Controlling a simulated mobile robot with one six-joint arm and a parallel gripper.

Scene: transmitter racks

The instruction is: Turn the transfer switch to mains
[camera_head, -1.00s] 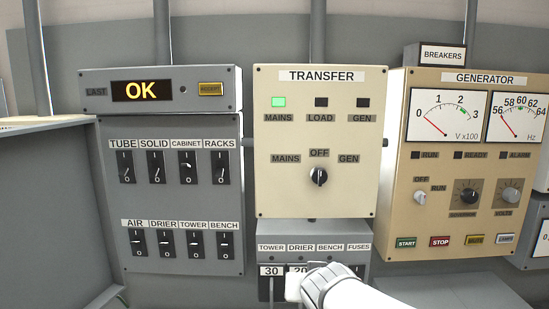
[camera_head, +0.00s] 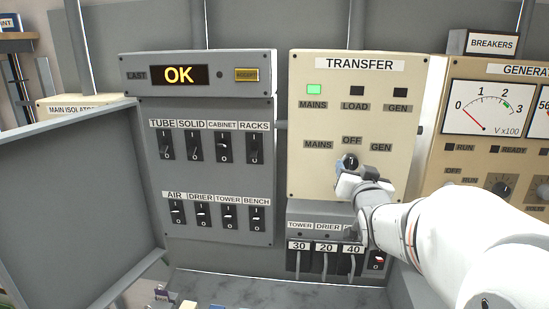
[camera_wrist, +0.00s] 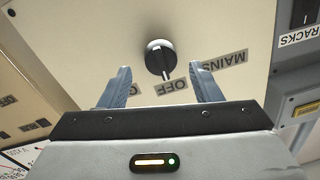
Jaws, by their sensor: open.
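The transfer switch (camera_head: 349,161) is a black rotary knob on the cream TRANSFER panel (camera_head: 310,180), under the labels MAINS, OFF and GEN. Its pointer lines up with OFF in the wrist view, where the knob (camera_wrist: 159,57) appears upside down. The green lamp (camera_head: 314,90) above the upper MAINS label is lit; the LOAD and GEN lamps are dark. My gripper (camera_head: 352,178) is just below the knob in the head view. In the wrist view its two grey-blue fingers (camera_wrist: 163,88) are apart and empty, with the knob beyond and between them, seemingly not touched.
Left of the panel is a grey switch box (camera_head: 205,238) with two rows of toggles and a display (camera_head: 179,75) reading OK. Below is a fuse box (camera_head: 297,212) close to my arm. The generator panel (camera_head: 485,140) stands at the right.

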